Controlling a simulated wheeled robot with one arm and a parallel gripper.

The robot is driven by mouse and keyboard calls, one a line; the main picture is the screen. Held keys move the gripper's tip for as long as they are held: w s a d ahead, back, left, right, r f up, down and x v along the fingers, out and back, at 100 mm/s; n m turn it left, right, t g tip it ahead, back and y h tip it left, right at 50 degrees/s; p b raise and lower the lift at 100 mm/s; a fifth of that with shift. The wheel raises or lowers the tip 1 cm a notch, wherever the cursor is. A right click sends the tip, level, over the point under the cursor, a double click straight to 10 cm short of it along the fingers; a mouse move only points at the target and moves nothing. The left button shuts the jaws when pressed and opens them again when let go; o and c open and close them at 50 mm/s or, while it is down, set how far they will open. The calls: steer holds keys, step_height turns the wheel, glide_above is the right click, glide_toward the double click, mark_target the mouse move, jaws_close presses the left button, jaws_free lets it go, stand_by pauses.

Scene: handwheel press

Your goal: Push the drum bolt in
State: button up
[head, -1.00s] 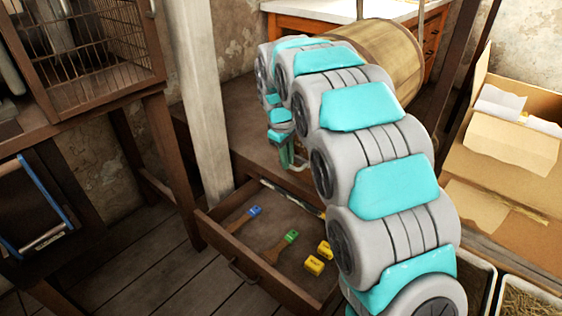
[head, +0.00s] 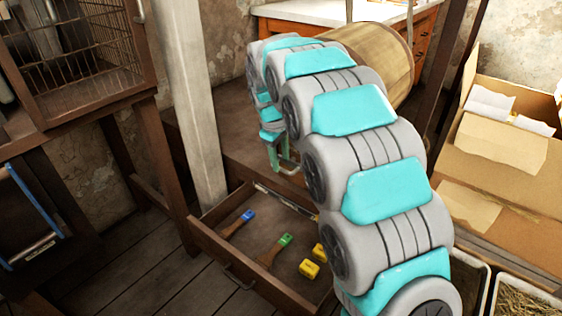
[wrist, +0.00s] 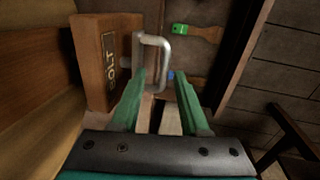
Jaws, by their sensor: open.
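The bolt block (wrist: 101,62), a wooden block lettered with a partly readable "BOLT", shows in the wrist view at upper left. A grey metal U-shaped handle (wrist: 163,43) sticks out from its right side. My gripper (wrist: 160,82) is open, its green fingers reaching up to the lower part of the handle. The left finger overlaps the handle's lower end; I cannot tell whether it touches. In the head view my gripper (head: 285,163) hangs by the front edge of the wooden bench. The wooden drum (head: 372,60) lies behind my arm, partly hidden. The bolt block is hidden there.
An open drawer (head: 210,212) below my gripper holds a blue-marked brush (head: 238,222), a green-marked brush (head: 275,250) and yellow blocks (head: 309,269). A pale post (head: 190,100) stands left of my arm. A cardboard box (head: 510,180) stands at right.

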step_height(320, 180, up, 6)
steer(key=s, duration=0.1)
steer(key=shift+a+r, duration=0.15)
steer(key=shift+a, duration=0.15)
steer(key=s+d+m+g, duration=0.1)
steer(key=s+d+m, duration=0.2)
steer(key=s+d, duration=0.45)
steer(key=s+d+m+g, duration=0.15)
steer(key=s+d, duration=0.25)
steer(key=s, duration=0.7)
steer(key=s+d+f+m, duration=0.2)
steer(key=s+f+m, duration=0.1)
steer(key=s, duration=0.9)
steer(key=s+d+f+m+y, duration=0.1)
steer(key=s+d+f+m, duration=0.1)
steer(key=s, duration=1)
steer(key=shift+s+f+m+g, duration=0.2)
steer(key=shift+f+m+g, duration=0.25)
steer(key=shift+m, duration=0.1)
